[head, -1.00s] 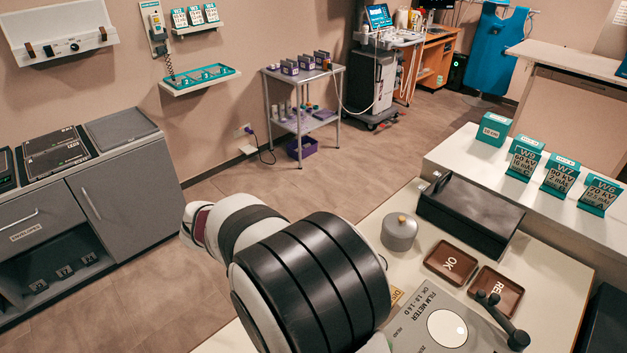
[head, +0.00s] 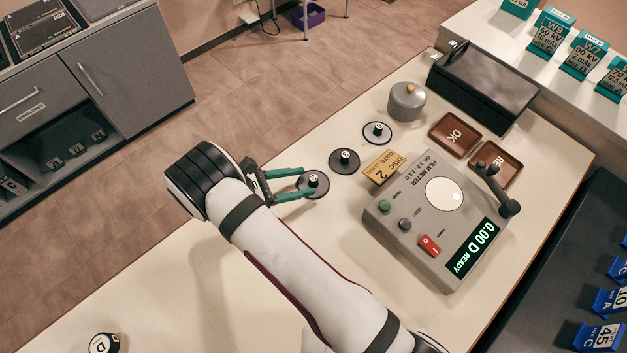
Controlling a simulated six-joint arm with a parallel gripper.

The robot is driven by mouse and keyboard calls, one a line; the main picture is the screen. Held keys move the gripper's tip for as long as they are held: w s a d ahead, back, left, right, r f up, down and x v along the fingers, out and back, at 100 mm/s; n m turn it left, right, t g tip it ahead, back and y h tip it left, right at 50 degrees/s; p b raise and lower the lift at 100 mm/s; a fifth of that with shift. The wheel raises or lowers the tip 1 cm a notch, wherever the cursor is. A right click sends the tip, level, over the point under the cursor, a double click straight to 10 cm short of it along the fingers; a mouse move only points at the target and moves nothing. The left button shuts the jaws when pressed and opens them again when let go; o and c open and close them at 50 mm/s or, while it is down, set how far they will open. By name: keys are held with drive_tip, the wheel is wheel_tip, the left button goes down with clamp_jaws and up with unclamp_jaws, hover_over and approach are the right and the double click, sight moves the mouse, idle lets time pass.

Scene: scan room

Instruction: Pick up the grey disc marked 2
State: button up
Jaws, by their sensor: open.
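Three small discs with raised knobs lie in a row on the cream table (head: 225,275) in the head view. The nearest, a grey disc (head: 321,191), is at my gripper. Behind it are a darker disc (head: 335,168) and a disc with a pale rim (head: 368,141). The knob marks are too small to read surely. My gripper (head: 307,182) is open, its two green fingers reaching over the nearest disc on either side of its knob. Whether they touch it I cannot tell. A yellow card (head: 383,167) reading "DISC DATE 2" lies beside the discs.
A film meter (head: 410,231) reading "0.00 D READY" stands right of the discs. Behind are a grey lidded pot (head: 406,103), brown trays OK (head: 453,134) and REJ (head: 503,177), and a black box (head: 482,88).

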sight(314, 181)
drive_tip(key=x, duration=0.3)
drive_tip(key=shift+r, duration=0.1)
drive_tip(key=shift+a, duration=0.1)
clamp_jaws()
